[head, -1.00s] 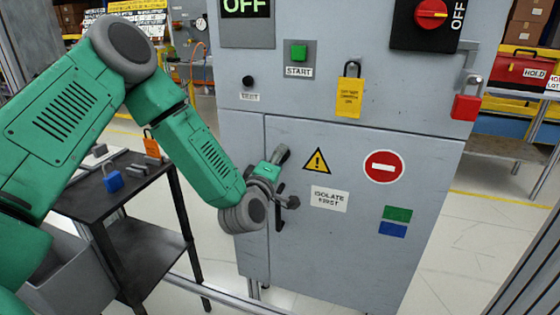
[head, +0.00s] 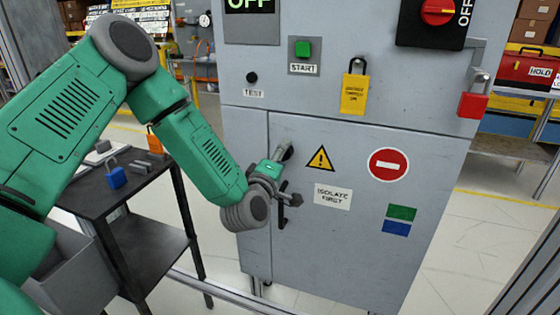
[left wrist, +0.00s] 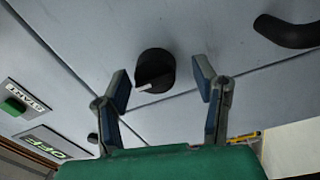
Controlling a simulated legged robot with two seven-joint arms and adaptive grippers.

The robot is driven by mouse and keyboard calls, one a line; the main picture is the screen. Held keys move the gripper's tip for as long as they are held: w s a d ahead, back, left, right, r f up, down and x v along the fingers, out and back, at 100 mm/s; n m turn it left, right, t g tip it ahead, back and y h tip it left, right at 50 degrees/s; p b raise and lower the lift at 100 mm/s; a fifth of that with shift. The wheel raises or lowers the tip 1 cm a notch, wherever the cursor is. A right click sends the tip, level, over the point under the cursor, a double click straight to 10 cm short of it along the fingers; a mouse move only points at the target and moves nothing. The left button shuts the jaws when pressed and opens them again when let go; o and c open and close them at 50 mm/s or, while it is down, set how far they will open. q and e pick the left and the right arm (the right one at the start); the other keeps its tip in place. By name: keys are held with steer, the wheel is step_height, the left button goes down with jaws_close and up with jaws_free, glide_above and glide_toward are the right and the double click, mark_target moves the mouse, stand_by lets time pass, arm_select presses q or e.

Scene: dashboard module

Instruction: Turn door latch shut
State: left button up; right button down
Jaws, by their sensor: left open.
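The latch, a round black knob with a white pointer line (left wrist: 154,70), sits on the grey cabinet door (head: 335,255). In the left wrist view it lies between and beyond the two open fingers of my left gripper (left wrist: 163,85), apart from both. A black door handle (head: 283,210) shows just below the gripper and at the top right of the left wrist view (left wrist: 290,32). My right gripper is out of view.
Above the door are a green START button (head: 302,48), a yellow padlock tag (head: 354,95), a red padlock (head: 473,104) and a red rotary switch (head: 437,12). A black side table (head: 100,195) with padlocks stands at left. The floor at right is clear.

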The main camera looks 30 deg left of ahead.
arm_select(q)
steer(key=v, duration=1.1)
steer(key=shift+s+f, duration=0.2)
steer(key=shift+s, duration=0.2)
steer(key=s+d+f+m+g+h+p, duration=0.1)
steer(key=s+d+f+m+g+h, duration=0.3)
steer(key=f, duration=0.4)
steer(key=s+d+f+m+g+h, duration=0.2)
steer(key=s+d+f+m+g, duration=0.2)
steer(key=f+m, duration=0.3)
steer(key=s+f+m+g, duration=0.3)
steer(key=s+f+g, duration=0.1)
steer(key=s, duration=0.5)
steer(key=s+a+f+m+g+y+p, duration=0.1)
steer(key=s+f+m+g, duration=0.3)
steer(key=s+f, duration=0.3)
steer(key=s+g, duration=0.1)
steer(key=s, duration=0.2)
steer(key=shift+s+a+m+y, duration=0.2)
steer(key=shift+s+m+y, duration=0.05)
steer(key=shift+m+y, duration=0.05)
